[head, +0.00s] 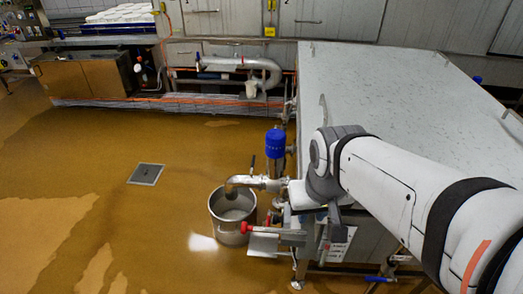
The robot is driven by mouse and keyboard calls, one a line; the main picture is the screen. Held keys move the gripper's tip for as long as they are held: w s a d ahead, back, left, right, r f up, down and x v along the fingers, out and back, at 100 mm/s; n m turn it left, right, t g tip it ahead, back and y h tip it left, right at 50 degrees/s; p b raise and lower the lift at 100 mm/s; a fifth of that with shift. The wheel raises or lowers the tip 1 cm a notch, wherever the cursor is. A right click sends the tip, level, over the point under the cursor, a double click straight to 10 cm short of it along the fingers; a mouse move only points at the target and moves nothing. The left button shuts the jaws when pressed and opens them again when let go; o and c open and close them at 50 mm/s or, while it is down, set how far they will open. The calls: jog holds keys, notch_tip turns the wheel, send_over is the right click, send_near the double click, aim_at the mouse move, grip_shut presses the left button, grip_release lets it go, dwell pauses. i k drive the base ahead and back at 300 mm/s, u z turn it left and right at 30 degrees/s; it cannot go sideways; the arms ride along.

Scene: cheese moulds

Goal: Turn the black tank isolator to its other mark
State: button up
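A thin upright dark lever (252,164) stands on the steel pipe outlet beside the tank; it looks like the black isolator, but its marks are too small to read. The pipe (240,183) bends down over a steel bucket (217,209). My arm reaches in from the lower right, and its grey wrist is at the tank's near left corner, right of the lever. A visible gap separates the lever from my wrist.
A large steel tank (400,75) fills the right. A blue cylinder (274,143) stands behind the pipe, and a red-handled valve (246,227) sits low beside the bucket. A floor drain (146,174) lies left. The wet brown floor on the left is mostly clear.

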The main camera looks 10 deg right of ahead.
aim_at(276, 219)
jog(key=i, duration=0.3)
jog(key=u, duration=0.05)
jog(key=k, duration=1)
jog(key=u, duration=0.95)
jog(key=i, duration=1.6)
jog(key=z, duration=0.95)
